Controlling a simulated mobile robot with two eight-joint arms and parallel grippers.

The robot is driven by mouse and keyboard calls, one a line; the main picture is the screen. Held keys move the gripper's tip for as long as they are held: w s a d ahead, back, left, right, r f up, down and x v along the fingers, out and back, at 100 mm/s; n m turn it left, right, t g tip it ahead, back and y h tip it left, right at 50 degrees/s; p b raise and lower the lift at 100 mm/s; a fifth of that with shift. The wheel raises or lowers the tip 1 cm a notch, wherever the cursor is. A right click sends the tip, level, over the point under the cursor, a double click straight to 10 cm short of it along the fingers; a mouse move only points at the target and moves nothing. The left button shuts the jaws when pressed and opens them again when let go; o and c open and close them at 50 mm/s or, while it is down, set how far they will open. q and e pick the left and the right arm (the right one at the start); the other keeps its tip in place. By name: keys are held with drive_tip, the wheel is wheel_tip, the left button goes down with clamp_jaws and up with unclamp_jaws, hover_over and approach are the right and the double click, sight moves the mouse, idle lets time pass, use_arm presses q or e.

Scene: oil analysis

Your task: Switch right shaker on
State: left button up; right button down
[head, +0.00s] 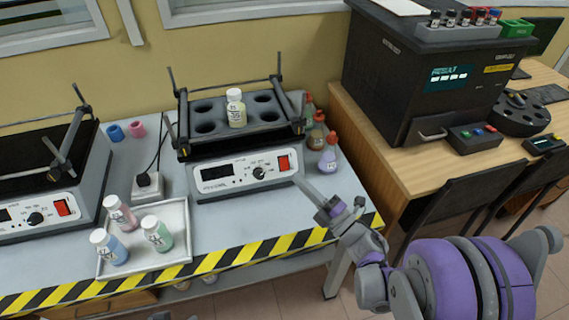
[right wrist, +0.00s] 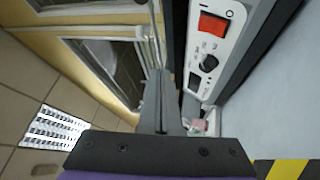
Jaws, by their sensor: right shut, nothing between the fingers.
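The right shaker (head: 240,180) stands on the grey bench in the middle of the head view. Its front panel has a dark display, a knob (head: 259,172) and a red rocker switch (head: 284,163) at the right end. A bottle with a yellowish label (head: 236,108) stands in its black rack. My right gripper (head: 300,180) is shut and empty, with its tips just below and right of the switch. In the right wrist view the red switch (right wrist: 213,25) and knob (right wrist: 209,63) show right of the fingers (right wrist: 158,75). Whether the tips touch the panel is unclear. My left gripper is out of view.
A second shaker (head: 85,200) stands at the left. A white tray (head: 180,255) with three capped bottles lies in front. A dark analyser (head: 410,90) sits on the wooden table. Striped tape marks the bench edge.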

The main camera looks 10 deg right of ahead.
sight(284, 164)
drive_tip(key=w+f+b, duration=0.1)
drive_tip(key=w+f, duration=0.2)
drive_tip(key=w, duration=0.5)
drive_tip(key=shift+w+a, duration=0.15)
idle(0.4)
drive_tip(key=shift+w+b, duration=0.1)
drive_tip(key=shift+b, duration=0.2)
idle(1.5)
drive_tip(key=shift+w+f, duration=0.2)
drive_tip(key=shift+w, duration=0.1)
